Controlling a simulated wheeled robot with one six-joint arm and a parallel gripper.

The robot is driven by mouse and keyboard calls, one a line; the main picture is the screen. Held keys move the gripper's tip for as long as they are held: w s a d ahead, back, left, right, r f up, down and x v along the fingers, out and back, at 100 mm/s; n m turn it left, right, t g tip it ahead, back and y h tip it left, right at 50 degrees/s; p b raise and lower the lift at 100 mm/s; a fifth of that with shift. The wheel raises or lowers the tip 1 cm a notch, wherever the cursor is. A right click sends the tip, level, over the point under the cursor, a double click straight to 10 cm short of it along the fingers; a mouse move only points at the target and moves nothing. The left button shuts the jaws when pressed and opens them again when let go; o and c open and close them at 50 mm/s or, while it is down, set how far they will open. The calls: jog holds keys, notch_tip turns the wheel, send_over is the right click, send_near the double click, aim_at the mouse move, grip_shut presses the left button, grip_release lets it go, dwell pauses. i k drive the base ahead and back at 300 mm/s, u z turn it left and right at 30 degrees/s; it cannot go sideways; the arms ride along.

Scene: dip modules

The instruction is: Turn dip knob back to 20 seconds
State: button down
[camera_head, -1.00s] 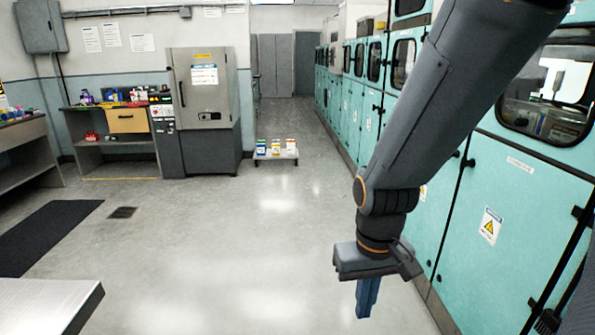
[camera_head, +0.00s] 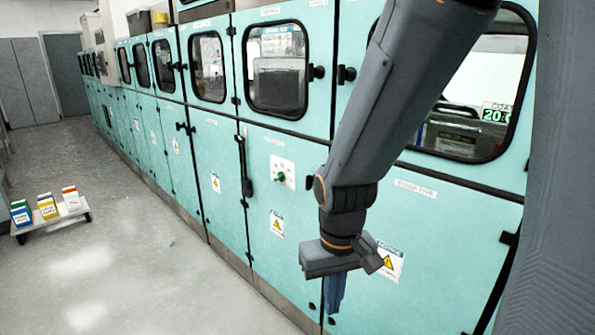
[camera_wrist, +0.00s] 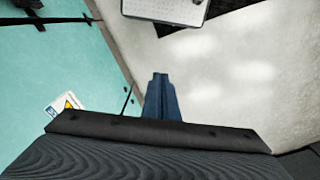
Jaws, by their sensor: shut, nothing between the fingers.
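A green knob (camera_head: 281,177) sits on a white square plate on the teal cabinet front, left of my arm in the head view. Its marks are too small to read. A display with green digits (camera_head: 495,114), reading about 20 with "COA" above it, shows through the right window. My gripper (camera_head: 333,308) is shut and empty, pointing down in front of the cabinets. It is right of and lower than the knob in the picture, apart from it. In the wrist view the blue fingers (camera_wrist: 160,100) are together, with floor and teal cabinet beyond; the knob is not visible there.
Teal cabinets (camera_head: 225,185) with windows, black latches and warning labels run along the right side into the distance. A low trolley (camera_head: 50,223) with several coloured boxes stands at the left. The grey floor (camera_head: 150,270) between is clear.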

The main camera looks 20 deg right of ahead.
aim_at(281, 176)
jog(key=k, duration=0.5)
jog(key=u, duration=0.55)
jog(key=i, duration=1.15)
jog(key=z, duration=0.85)
jog(key=i, duration=0.4)
jog(key=z, duration=0.45)
